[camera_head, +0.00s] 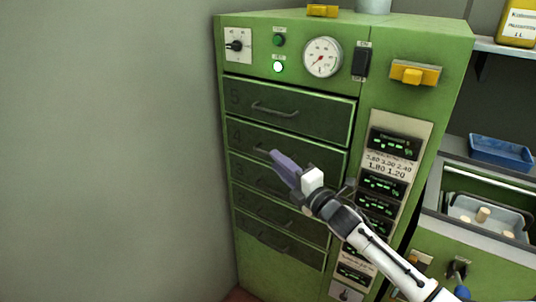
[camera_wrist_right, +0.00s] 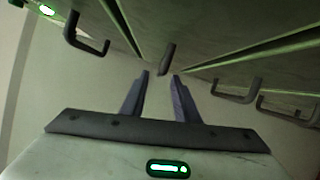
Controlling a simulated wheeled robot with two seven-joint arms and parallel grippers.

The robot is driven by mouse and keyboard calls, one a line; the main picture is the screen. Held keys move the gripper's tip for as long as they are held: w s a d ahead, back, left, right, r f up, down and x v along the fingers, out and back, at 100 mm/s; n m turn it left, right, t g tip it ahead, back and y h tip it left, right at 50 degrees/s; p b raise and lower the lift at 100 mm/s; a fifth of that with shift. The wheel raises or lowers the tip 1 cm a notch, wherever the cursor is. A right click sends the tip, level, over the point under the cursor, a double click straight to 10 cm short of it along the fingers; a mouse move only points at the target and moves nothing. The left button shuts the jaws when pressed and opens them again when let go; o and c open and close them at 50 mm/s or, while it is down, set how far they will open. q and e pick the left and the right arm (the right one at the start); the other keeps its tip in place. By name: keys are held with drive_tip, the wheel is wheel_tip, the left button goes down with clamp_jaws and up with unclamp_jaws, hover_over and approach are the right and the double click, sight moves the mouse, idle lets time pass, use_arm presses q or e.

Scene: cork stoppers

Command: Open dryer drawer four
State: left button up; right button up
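The green dryer cabinet (camera_head: 400,105) has a column of dark green drawers, numbered with 5 at the top. Drawer four (camera_head: 315,152) is second from the top and looks shut, flush with its neighbours. Its handle (camera_head: 261,150) is mostly hidden behind my right gripper (camera_head: 273,153) in the head view. In the right wrist view, the right gripper (camera_wrist_right: 160,75) has its two fingers apart with a clear gap. A dark handle (camera_wrist_right: 166,60) stands at the fingertips, in line with the gap; I cannot tell whether they touch. My left gripper is not in view.
Drawer five's handle (camera_head: 274,109) is just above, and drawer three (camera_head: 250,176) just below. A grey wall (camera_head: 110,150) stands close on the left. At the right are a blue tray (camera_head: 500,152) and an open drawer holding a bin with corks (camera_head: 483,214).

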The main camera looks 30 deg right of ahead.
drive_tip(key=w, duration=0.5)
drive_tip(key=shift+w+a+r, duration=0.1)
drive_tip(key=shift+w+r, duration=0.05)
drive_tip(key=shift+w, duration=0.2)
drive_tip(key=shift+c, duration=0.4)
clamp_jaws()
